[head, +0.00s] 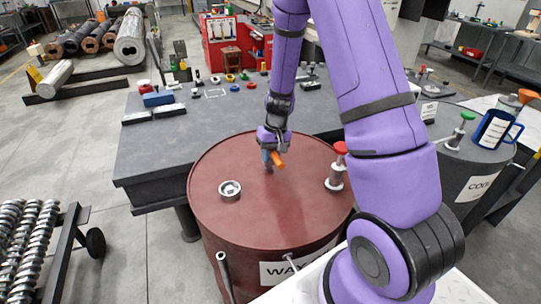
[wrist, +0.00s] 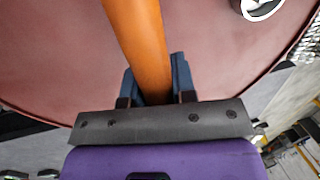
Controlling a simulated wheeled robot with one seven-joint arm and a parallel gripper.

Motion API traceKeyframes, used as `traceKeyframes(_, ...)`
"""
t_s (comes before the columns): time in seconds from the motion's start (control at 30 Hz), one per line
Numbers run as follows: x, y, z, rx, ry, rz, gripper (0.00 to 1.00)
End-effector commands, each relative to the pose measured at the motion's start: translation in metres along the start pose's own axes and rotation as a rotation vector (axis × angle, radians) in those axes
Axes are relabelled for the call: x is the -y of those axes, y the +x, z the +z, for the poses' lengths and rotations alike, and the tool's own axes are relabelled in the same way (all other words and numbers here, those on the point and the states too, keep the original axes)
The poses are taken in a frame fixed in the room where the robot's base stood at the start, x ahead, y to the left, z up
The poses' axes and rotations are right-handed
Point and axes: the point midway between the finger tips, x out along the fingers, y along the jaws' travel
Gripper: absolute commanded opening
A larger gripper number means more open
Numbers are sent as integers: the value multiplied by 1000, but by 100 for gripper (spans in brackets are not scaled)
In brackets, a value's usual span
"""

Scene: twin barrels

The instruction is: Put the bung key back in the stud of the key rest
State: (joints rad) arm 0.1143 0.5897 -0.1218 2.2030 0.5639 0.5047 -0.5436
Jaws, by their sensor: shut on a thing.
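My gripper (head: 268,157) is shut on an orange bar, which I take to be the handle of the bung key (head: 278,159), above the top of the red-brown barrel (head: 255,225). In the wrist view the key (wrist: 138,42) runs up from between the dark blue fingers (wrist: 155,82) of my gripper and out of the top of the picture. The key's working end cannot be made out. A round silver fitting (head: 230,190) sits on the barrel top, left of my gripper; it shows partly in the wrist view (wrist: 262,8). I cannot identify the key rest or its stud.
A metal fitting with a red knob (head: 338,150) stands on the barrel top, right of my gripper. Grey rods (head: 223,268) show at the barrel's front. A dark table (head: 150,150) with small items lies behind. A second, dark barrel (head: 465,150) is at the right.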

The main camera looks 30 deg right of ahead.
Motion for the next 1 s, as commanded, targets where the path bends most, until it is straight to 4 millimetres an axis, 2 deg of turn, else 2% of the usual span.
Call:
traceKeyframes(0.4,0,1,0,-1,1,0,0)
traceKeyframes(1.0,-2,12,-1,-1,0,0,0)
